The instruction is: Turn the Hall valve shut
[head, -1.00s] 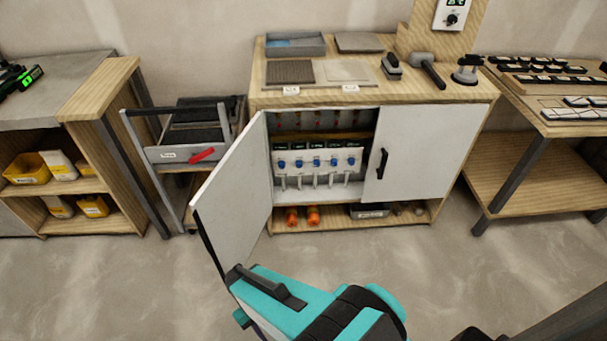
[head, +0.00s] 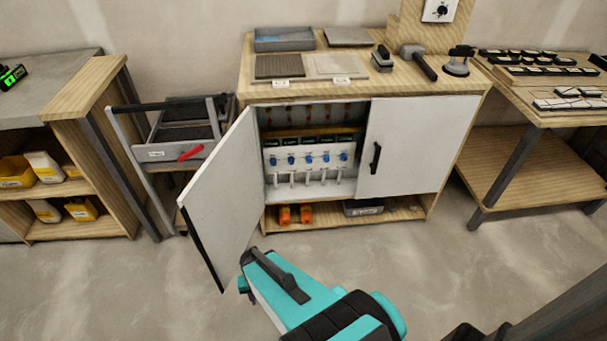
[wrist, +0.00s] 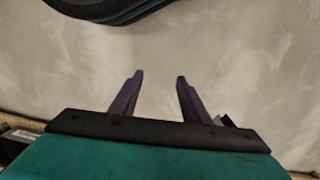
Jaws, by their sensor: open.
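A row of several small blue valve knobs (head: 309,158) sits on a white panel inside the open left half of the cabinet. White pipes run down below them and dark labels sit above. The labels are too small to read, so I cannot tell which valve is Hall. The left cabinet door (head: 218,195) stands swung open toward me. My gripper is low in front of the cabinet, near the door's lower corner and well short of the valves. In the wrist view my gripper (wrist: 159,78) is open, with bare floor between its two fingers.
The right cabinet door (head: 415,145) is shut. Orange items (head: 295,214) and a dark box (head: 363,207) lie on the bottom shelf. The floor in front is clear.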

